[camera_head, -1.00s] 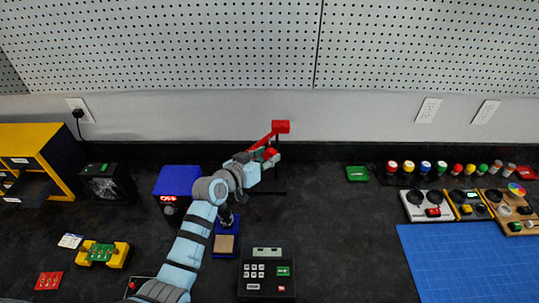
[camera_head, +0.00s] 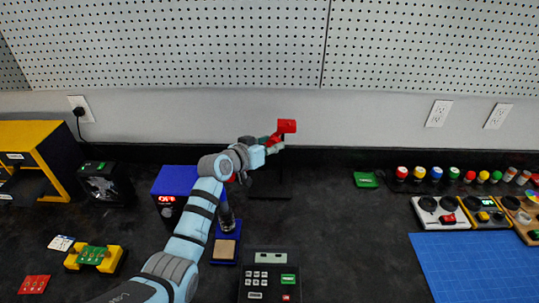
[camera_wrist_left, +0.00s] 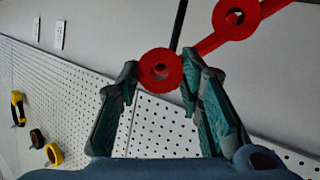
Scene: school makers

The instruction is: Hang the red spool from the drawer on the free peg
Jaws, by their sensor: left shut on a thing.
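My left gripper (camera_head: 272,143) is raised above the back of the dark table, in front of the wall. In the left wrist view, its two green-padded fingers (camera_wrist_left: 160,74) are on either side of a round red spool (camera_wrist_left: 160,70) with a centre hole and grip it at the tips. A red arm with a round hub (camera_wrist_left: 236,16) and a thin black post are just beyond the spool in that view. The top of this red holder (camera_head: 287,126) shows past the fingers in the head view. Whether spool and holder touch is unclear. My right gripper is out of view.
The black stand base (camera_head: 270,186) is below my gripper. A blue box with a red display (camera_head: 170,190) and a dark keypad device (camera_head: 268,277) stand nearby. A yellow drawer cabinet (camera_head: 30,135) is at far left. Table between keypad and blue mat (camera_head: 475,265) is clear.

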